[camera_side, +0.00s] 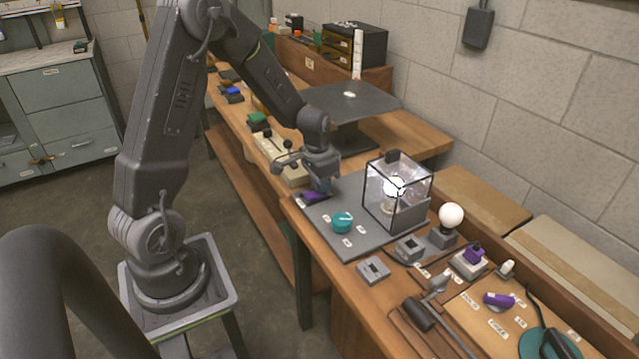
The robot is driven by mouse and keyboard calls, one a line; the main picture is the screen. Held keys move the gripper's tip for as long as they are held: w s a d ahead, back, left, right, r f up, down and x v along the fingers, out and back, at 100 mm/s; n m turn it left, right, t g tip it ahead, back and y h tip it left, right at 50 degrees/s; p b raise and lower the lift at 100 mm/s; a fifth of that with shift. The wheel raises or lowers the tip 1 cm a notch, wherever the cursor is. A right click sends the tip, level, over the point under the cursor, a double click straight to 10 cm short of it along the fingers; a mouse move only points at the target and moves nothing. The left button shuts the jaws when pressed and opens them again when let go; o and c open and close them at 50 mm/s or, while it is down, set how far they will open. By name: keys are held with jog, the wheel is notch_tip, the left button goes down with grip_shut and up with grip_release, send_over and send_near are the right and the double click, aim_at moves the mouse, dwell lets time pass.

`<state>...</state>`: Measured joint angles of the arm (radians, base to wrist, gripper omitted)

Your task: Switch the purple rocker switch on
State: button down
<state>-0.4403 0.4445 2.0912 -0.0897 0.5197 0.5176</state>
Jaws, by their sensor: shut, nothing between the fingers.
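The purple rocker switch (312,198) sits at the back left corner of the grey board (350,247) on the bench. My gripper (322,190) is shut and points down at the switch, just above or touching it; I cannot tell which. The gripper partly hides the switch, and its tilt is too small to read. A clear box (398,185) on the same board holds a bulb (394,187) that glows white.
A teal knob (342,222) stands on the board in front of the switch. A white globe bulb (451,215), a purple block (473,254) and grey fittings (373,270) lie to the right. A dark raised plate (350,97) stands behind my gripper.

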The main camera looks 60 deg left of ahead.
jog(key=shift+f+g, duration=0.3)
jog(key=shift+f, duration=0.45)
jog(key=shift+s, duration=0.1)
jog(key=shift+s+r, duration=0.3)
jog(key=shift+s, duration=0.3)
jog(key=w+r, duration=0.4)
jog(key=r, duration=1)
jog(key=s+d+r+t, duration=0.3)
jog(key=s+d+r, duration=0.5)
jog(key=d, duration=0.2)
jog(key=s+d+t, duration=0.2)
jog(key=s+d, duration=0.4)
jog(key=s, duration=0.5)
jog(key=shift+s+d, duration=0.15)
jog(key=shift+s, duration=0.2)
